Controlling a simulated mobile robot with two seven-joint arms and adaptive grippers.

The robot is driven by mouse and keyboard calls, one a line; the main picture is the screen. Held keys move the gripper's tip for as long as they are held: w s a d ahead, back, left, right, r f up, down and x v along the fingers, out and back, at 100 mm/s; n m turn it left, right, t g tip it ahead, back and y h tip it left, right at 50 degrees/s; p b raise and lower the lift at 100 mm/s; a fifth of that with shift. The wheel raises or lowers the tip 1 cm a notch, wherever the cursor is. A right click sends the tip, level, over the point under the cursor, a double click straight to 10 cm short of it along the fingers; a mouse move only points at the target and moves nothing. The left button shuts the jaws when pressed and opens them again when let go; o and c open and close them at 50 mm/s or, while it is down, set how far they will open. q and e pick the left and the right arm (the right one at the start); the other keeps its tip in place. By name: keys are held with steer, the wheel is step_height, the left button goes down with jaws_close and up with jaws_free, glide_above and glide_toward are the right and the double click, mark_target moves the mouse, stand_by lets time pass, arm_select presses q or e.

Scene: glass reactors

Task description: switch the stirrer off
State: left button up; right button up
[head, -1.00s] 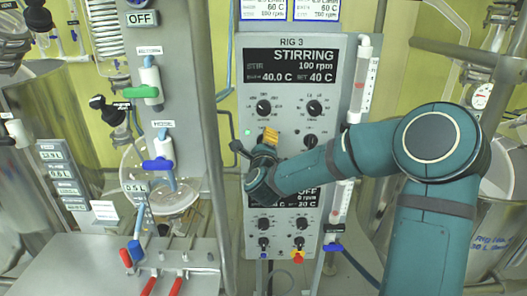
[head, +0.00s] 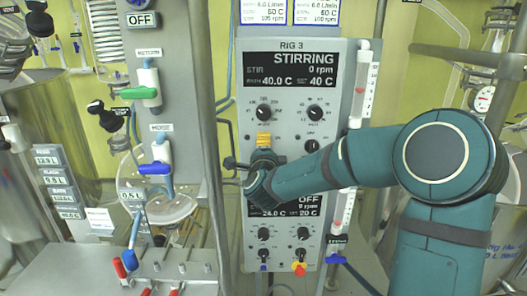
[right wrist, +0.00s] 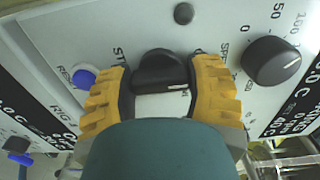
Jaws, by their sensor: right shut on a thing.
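The RIG 3 panel (head: 328,95) stands upright in the middle of the head view. Its upper display (head: 291,68) reads STIRRING, 0 rpm, 40.0 C and set 40 C. My right gripper (head: 264,140) is at the panel's left side, below the upper knobs. In the right wrist view its yellow fingers (right wrist: 162,88) are shut on a black rotary knob (right wrist: 160,68), one finger on each side. The label beside the knob starts with "ST"; the rest is hidden. A small lamp (right wrist: 183,13) near the knob is dark. My left gripper is not in view.
A blue reset button (right wrist: 84,78) and a black speed knob (right wrist: 272,61) flank the held knob closely. A metal post (head: 207,150) stands left of the panel. A grey column with green (head: 139,93) and blue (head: 155,168) valve handles is further left.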

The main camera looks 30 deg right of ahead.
steer(key=o, duration=1.2)
